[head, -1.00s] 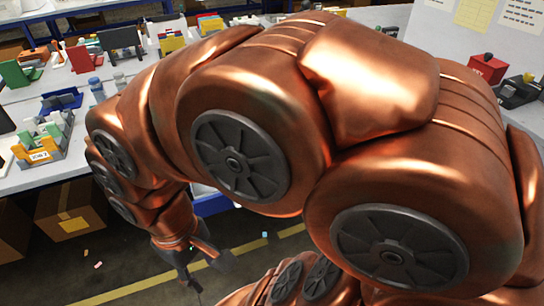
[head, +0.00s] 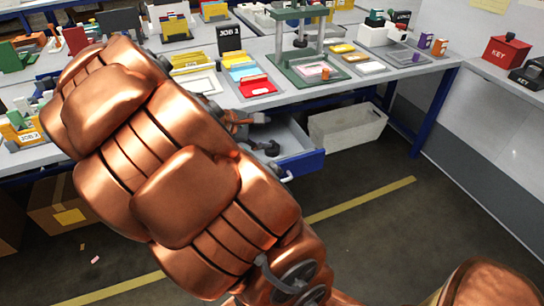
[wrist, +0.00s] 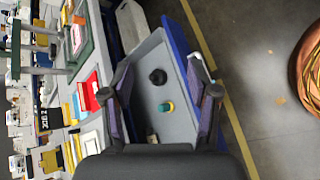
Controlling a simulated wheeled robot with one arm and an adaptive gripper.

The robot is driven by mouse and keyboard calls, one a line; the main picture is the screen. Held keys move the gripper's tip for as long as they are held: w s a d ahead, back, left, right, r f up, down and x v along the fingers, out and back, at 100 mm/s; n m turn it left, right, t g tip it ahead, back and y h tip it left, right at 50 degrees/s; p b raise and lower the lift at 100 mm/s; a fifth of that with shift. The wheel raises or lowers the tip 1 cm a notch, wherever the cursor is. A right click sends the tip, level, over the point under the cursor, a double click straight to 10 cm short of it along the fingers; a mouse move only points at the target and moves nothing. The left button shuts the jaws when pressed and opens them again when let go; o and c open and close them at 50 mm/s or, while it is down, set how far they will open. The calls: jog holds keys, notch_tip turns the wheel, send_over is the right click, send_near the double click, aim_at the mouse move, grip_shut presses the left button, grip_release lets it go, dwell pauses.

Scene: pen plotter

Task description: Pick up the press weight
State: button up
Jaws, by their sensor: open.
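A small round black object (wrist: 157,76), which looks like the press weight, stands in the open grey drawer in the wrist view. My gripper (wrist: 159,63) is open and empty, with its two fingers spread to either side of the drawer's interior. The black object shows between the fingers, deeper in the picture and apart from them. In the head view my gripper (head: 268,132) is over the open drawer (head: 297,140), partly behind my arm. I cannot clearly tell the weight from the dark fingers there.
A teal and yellow piece (wrist: 166,107) and a small white piece (wrist: 152,139) also lie in the drawer. The drawer has a blue front (head: 304,165). A white bin (head: 347,125) stands right of it. A green press (head: 306,72) and trays crowd the bench above.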

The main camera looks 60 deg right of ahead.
jog(key=w+d+f+n+t+h+b, duration=0.1)
jog(key=w+d+f+n+h+b, duration=0.2)
jog(key=w+d+f+n+b, duration=0.45)
jog(key=n+t+b, duration=0.1)
jog(key=n+t, duration=0.2)
jog(key=n, duration=0.3)
send_near(272, 141)
jog(key=shift+f+b+x, duration=0.2)
jog(key=shift+b+x, duration=0.1)
jog(key=shift+x, duration=2.35)
jog(key=x, duration=0.3)
jog(key=shift+s+d+f, duration=0.1)
jog(key=shift+d+f, duration=0.15)
jog(key=shift+f, duration=0.05)
jog(key=shift+d, duration=0.55)
grip_shut()
